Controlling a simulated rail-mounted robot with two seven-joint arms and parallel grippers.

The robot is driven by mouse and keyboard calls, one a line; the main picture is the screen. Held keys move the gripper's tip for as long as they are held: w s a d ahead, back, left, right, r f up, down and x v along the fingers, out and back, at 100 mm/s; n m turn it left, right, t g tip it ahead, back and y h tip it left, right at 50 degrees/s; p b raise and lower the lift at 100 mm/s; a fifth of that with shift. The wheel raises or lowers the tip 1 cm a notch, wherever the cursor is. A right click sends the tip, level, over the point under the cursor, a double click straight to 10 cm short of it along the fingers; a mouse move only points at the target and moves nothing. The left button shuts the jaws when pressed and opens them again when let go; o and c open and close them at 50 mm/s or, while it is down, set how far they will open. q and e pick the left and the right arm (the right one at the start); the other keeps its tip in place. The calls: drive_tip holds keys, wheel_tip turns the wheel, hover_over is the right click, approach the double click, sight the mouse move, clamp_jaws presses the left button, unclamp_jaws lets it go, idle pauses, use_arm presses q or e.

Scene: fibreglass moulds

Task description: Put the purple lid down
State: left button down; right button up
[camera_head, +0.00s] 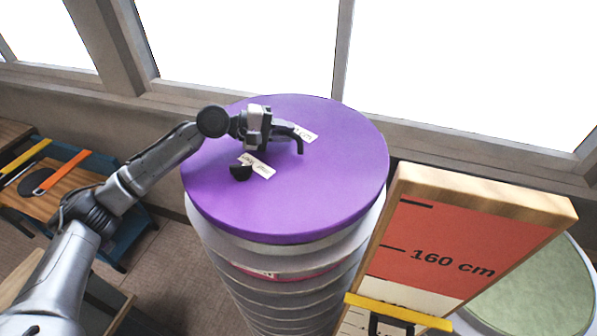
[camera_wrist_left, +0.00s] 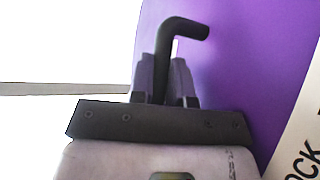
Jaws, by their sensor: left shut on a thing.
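The purple lid (camera_head: 330,190) is a wide round disc on top of a tall grey ribbed column (camera_head: 285,300). I cannot tell whether it fully rests there. It also fills the right of the left wrist view (camera_wrist_left: 250,60). A black bent handle (camera_head: 299,142) stands near the lid's middle, and it shows clearly in the left wrist view (camera_wrist_left: 185,29). My left gripper (camera_head: 285,134) is shut on this handle, with a finger on each side of its stem. My right gripper is not in view.
White labels (camera_head: 259,167) and a black half-round piece (camera_head: 241,173) are on the lid. A wooden board (camera_head: 425,240) marked 160 cm stands close at right, before a green round top (camera_head: 540,290). Windows are behind. A low table (camera_head: 60,185) with tools is at left.

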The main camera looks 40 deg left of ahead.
sight(287, 144)
use_arm(q)
wheel_tip(287, 144, down, 3)
drive_tip(key=shift+a+f+b, duration=0.1)
drive_tip(key=shift+f+b, duration=0.05)
drive_tip(key=shift+b, duration=0.65)
drive_tip(key=shift+f+b, duration=0.3)
drive_tip(key=shift+f, duration=0.05)
wheel_tip(287, 144, down, 4)
drive_tip(key=b, duration=0.3)
drive_tip(key=shift+r+b, duration=0.1)
drive_tip(key=shift+b, duration=0.2)
drive_tip(key=c, duration=1.5)
unclamp_jaws()
drive_tip(key=o, duration=0.4)
